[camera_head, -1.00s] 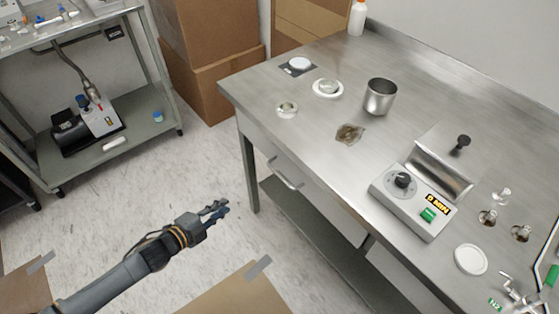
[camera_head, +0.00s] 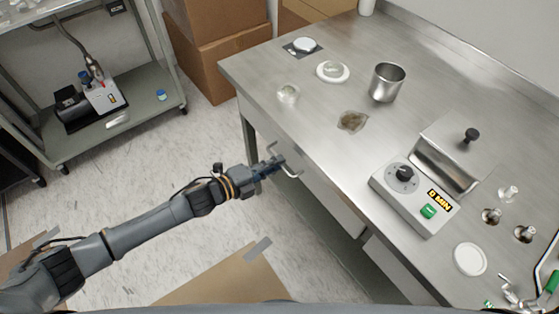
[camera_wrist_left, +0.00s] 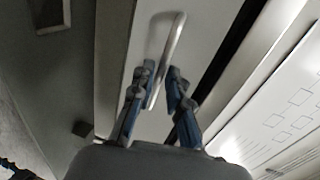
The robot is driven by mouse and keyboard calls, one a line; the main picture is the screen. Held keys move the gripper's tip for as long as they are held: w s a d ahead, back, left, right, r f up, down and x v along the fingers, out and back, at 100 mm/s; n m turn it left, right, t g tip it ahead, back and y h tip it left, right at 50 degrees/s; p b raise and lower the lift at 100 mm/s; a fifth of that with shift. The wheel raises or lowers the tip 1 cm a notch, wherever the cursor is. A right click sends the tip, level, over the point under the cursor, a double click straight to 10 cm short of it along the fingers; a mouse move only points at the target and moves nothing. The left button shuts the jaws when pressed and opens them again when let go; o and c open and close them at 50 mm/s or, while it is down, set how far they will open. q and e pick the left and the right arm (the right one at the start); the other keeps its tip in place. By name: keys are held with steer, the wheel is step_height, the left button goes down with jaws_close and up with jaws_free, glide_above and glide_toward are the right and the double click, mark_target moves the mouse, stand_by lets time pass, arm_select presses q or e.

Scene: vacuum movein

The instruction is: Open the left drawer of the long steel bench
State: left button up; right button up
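The long steel bench (camera_head: 330,150) runs down the right side of the head view. Its left drawer (camera_head: 318,188) has a pale front below the bench top and looks shut. The drawer's bar handle (camera_head: 291,172) also shows in the left wrist view (camera_wrist_left: 167,35). My left gripper (camera_head: 278,163) is at the handle. In the wrist view, its two blue-grey fingers (camera_wrist_left: 160,76) are apart, one on each side of the handle's near end. I cannot tell whether they touch it. My right gripper is in neither view.
On the bench top are a steel beaker (camera_head: 386,82), a white dish (camera_head: 332,72) and a control box (camera_head: 412,198) with a green button.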

arm_select(q)
steer(key=shift+x, duration=1.05)
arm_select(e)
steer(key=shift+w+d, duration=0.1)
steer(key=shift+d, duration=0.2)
arm_select(q)
steer(key=shift+a, duration=0.1)
jaws_close()
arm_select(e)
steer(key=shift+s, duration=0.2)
arm_select(q)
steer(key=shift+s+a, duration=0.1)
steer(key=f+p+v, duration=0.2)
steer(key=f+v, duration=0.1)
steer(key=v, duration=1.3)
steer(key=a+f+p+v, duration=0.1)
steer(key=f+v, duration=0.2)
steer(key=v, duration=1.3)
steer(key=shift+s+f+p, duration=0.25)
steer(key=shift+s+p, duration=0.1)
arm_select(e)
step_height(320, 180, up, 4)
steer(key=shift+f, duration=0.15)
arm_select(q)
steer(key=shift+a, duration=0.1)
